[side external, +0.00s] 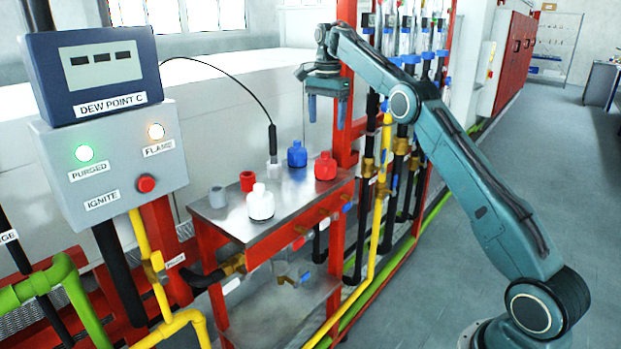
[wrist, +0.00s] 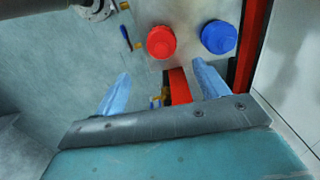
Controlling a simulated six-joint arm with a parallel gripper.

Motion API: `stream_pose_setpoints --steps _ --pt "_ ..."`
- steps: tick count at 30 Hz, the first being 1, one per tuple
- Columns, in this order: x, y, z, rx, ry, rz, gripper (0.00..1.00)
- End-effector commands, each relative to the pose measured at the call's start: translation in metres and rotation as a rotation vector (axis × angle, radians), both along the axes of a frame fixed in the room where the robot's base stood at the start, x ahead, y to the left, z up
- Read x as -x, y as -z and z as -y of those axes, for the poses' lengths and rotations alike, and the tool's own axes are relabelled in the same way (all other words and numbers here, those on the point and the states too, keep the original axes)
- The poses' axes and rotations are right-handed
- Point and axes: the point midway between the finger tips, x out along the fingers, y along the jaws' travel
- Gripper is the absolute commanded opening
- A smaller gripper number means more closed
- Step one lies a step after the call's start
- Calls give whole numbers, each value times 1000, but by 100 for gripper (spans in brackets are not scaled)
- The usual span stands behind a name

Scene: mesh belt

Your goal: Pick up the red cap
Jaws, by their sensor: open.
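A small red cap (side external: 247,181) stands on the metal shelf top, left of the middle, in the side view. It is not visible in the wrist view. A larger red bottle-shaped piece (side external: 325,166) stands near the shelf's right edge; what looks like the same piece shows from above in the wrist view (wrist: 160,42). My gripper (side external: 327,112) is open and empty, pointing down in the air above the shelf's right end, clear of everything on it. Its two blue fingers (wrist: 160,72) show wide apart in the wrist view.
On the metal shelf (side external: 225,222) are a blue bottle (side external: 297,154), a white bottle (side external: 261,206), a grey cap (side external: 217,197) and a pale piece with a black cable (side external: 272,150). A red post (side external: 348,130) and several pipes stand close behind my gripper.

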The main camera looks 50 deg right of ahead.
Motion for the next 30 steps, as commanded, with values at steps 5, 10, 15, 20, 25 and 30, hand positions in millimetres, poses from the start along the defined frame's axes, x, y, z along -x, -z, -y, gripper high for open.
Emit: stream_pose_setpoints --steps 5,10,15,20,25,30 --pt "0 8 0 -1 -1 -2 73" --pt "0 18 0 0 -1 -1 73" --pt "0 30 0 -1 -1 -1 73" --pt "0 45 0 -1 -1 -1 73" --pt "0 63 0 -1 -1 -2 73" --pt "0 77 0 0 -1 -1 73"
